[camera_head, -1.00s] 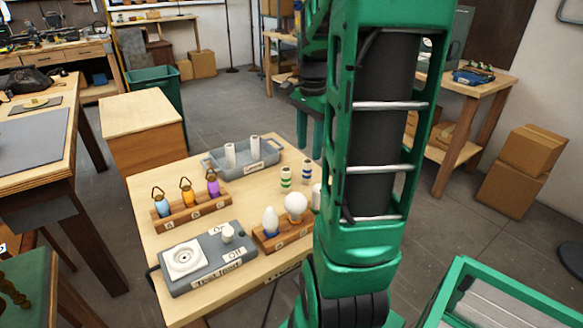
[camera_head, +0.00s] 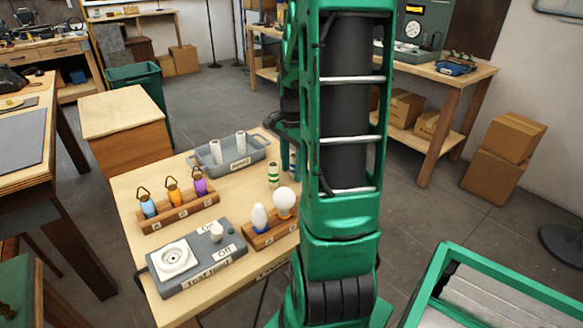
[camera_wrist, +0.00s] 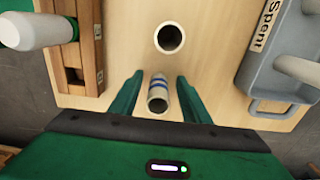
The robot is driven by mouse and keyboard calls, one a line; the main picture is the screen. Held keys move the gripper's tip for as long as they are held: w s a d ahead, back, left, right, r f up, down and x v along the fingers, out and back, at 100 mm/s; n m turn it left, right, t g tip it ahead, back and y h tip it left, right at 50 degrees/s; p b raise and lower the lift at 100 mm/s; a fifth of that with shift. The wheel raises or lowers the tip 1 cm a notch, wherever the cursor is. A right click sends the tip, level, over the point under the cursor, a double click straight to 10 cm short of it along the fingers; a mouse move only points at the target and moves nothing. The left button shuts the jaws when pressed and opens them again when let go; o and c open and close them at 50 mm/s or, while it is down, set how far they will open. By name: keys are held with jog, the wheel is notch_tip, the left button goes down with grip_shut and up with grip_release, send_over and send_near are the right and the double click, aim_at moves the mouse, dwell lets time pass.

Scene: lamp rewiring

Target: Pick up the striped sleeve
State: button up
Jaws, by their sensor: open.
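A white sleeve with blue stripes (camera_wrist: 158,94) shows in the wrist view, between the two green fingers of my gripper (camera_wrist: 160,82). The fingers are open, with a gap on each side of the sleeve. In the head view my arm and gripper hide most of that spot. A second sleeve with green stripes (camera_head: 273,174) stands upright on the table, just left of my gripper in the head view. A pale ring with a dark opening (camera_wrist: 169,38) lies ahead of the fingers in the wrist view; I cannot tell whether it is the green-striped sleeve seen from above.
A grey tray labelled "Spent" (camera_wrist: 247,75) holds white tubes. A wooden bulb rack (camera_head: 272,236) stands nearer. The table (camera_head: 130,190) also bears a grey test-light box (camera_head: 200,262) and a rack of coloured lamps (camera_head: 180,216). Bare wood surrounds the sleeves.

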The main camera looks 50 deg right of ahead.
jog(key=shift+f, duration=0.2)
grip_shut()
